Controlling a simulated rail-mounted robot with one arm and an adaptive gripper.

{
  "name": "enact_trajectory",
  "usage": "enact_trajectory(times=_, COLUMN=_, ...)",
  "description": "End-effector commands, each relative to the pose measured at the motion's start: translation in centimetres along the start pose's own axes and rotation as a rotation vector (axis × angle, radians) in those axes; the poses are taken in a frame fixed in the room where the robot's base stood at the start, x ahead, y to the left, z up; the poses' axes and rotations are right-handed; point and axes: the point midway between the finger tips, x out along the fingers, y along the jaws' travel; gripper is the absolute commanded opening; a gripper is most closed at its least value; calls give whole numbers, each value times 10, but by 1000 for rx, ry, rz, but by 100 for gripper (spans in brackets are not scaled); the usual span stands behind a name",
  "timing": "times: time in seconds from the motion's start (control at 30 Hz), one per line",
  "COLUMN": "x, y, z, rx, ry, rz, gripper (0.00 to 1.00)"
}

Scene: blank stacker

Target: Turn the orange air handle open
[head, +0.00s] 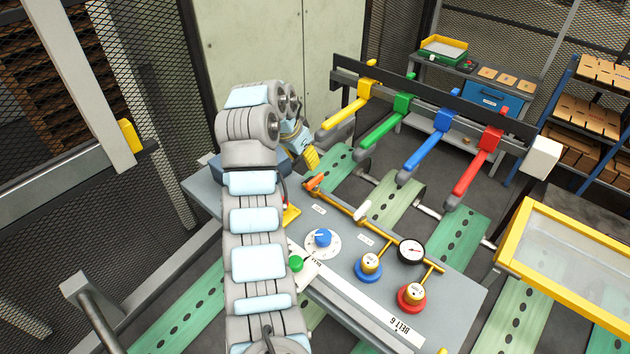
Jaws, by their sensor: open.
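The orange air handle (316,182) sits at the upper left end of a yellow pipe (341,206) on the grey panel table. It is small here, and its exact angle to the pipe is hard to read. My gripper (311,159) is just above and behind the handle in the picture, pointing down, with a yellow part showing at its end. It is open and appears apart from the handle. My arm hides part of the gripper, and the fingertips are not clear.
A white handle (362,209) and a pressure gauge (411,251) are farther along the pipe. A blue dial (322,238), a green button (296,263), a blue valve (369,267) and a red valve (411,296) stand nearby. Coloured levers, including a yellow one (343,115), overhang behind.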

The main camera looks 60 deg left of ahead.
Motion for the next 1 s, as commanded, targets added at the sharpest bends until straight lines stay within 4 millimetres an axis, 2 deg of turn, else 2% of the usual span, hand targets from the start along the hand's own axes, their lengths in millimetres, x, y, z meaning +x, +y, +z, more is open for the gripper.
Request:
enact_trajectory(times=0.57, x=34, y=0, z=1, rx=-1, ry=2, rz=1, gripper=42)
enact_trajectory(times=0.9, x=90, y=2, z=0, rx=0, ry=-2, rz=4, gripper=42)
enact_trajectory(times=1.0, x=102, y=1, z=0, rx=-1, ry=-2, rz=4, gripper=42)
